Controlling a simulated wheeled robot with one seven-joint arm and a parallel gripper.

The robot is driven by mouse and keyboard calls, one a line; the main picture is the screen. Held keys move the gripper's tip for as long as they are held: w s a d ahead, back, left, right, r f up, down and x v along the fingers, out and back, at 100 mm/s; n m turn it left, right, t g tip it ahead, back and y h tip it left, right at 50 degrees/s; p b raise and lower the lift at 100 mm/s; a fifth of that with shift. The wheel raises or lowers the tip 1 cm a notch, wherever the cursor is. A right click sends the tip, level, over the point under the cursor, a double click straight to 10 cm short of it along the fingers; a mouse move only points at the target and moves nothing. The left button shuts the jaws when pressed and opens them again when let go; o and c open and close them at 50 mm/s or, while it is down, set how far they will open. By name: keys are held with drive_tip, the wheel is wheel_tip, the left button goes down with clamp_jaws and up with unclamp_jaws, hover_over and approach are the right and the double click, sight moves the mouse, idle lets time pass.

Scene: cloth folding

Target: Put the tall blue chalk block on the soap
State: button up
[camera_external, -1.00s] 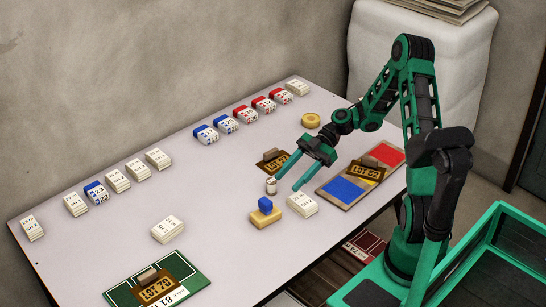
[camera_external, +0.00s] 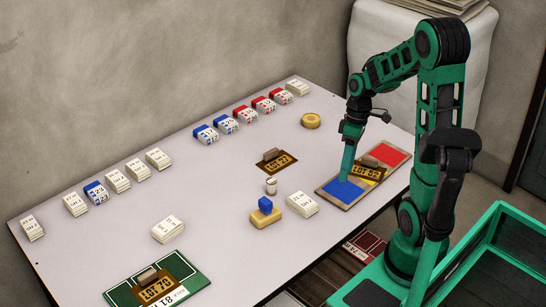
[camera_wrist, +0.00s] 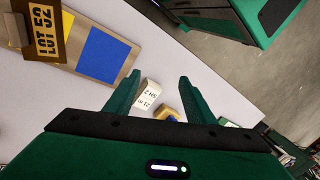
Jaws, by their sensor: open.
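A small blue block (camera_external: 265,204) sits on top of a yellow-tan block, likely the soap (camera_external: 266,219), near the table's front edge. The blue block touches the soap's top and stands apart from my gripper. My gripper (camera_external: 346,180) is open and empty, pointing down over the blue panel of the board to the right. In the wrist view the two fingers (camera_wrist: 158,85) are spread, with a white card stack (camera_wrist: 150,91) and part of the soap (camera_wrist: 163,115) showing between them. Part of the blue block is hidden there by my gripper body.
A board with blue and red panels (camera_external: 330,191) and a LOT 52 tag lies under my gripper. A white card stack (camera_external: 302,204) lies right of the soap. A small white cylinder (camera_external: 271,185) stands behind it.

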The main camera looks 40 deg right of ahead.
drive_tip(key=s+d+r+m+h, duration=0.1)
drive_tip(key=s+d+r+m, duration=0.1)
drive_tip(key=s+m, duration=0.3)
drive_tip(key=s+d+r+m+t+h, duration=0.1)
drive_tip(key=s+r+m, duration=0.4)
drive_tip(key=s, duration=0.6)
drive_tip(key=shift+s+d+m+h, duration=0.15)
drive_tip(key=shift+d+m+h, duration=0.35)
drive_tip(key=shift+d+m, duration=0.3)
